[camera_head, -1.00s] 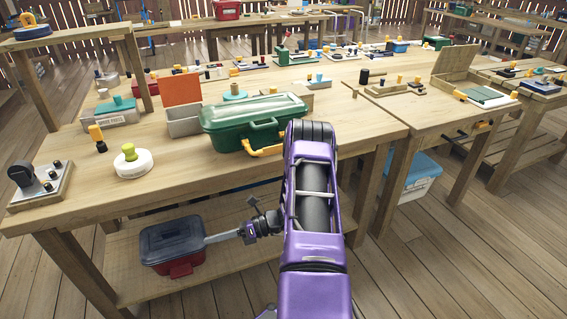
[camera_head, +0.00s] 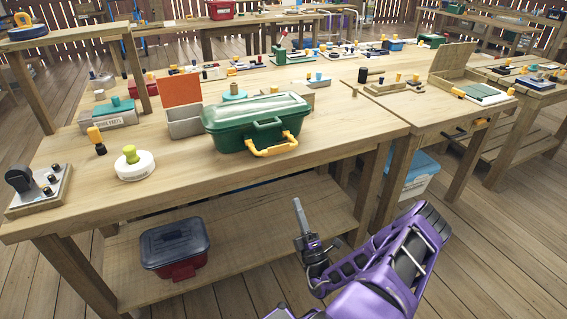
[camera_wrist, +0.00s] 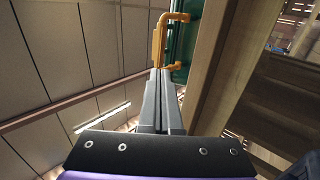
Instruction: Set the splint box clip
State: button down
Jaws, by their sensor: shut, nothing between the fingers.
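A green box (camera_head: 255,122) with a lid that looks closed stands near the front edge of the workbench. A yellow clip (camera_head: 272,147) sticks out from its front wall, low and away from the lid; I cannot read a label naming it the splint box. My gripper (camera_head: 298,203) is shut and empty, pointing up in front of the bench, below and apart from the clip. In the wrist view the fingertips (camera_wrist: 161,72) point toward the yellow clip (camera_wrist: 158,40) and the green box (camera_wrist: 183,48), seen from below.
The workbench front edge (camera_head: 230,181) lies between my gripper and the box. A red box with a dark lid (camera_head: 174,246) sits on the lower shelf (camera_head: 235,240). A grey bin with an orange lid (camera_head: 183,92) and a white round container (camera_head: 135,165) stand left of the green box.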

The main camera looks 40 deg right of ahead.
jog(key=x, duration=1.4)
jog(key=shift+r+p, duration=0.3)
jog(key=shift+p, duration=0.25)
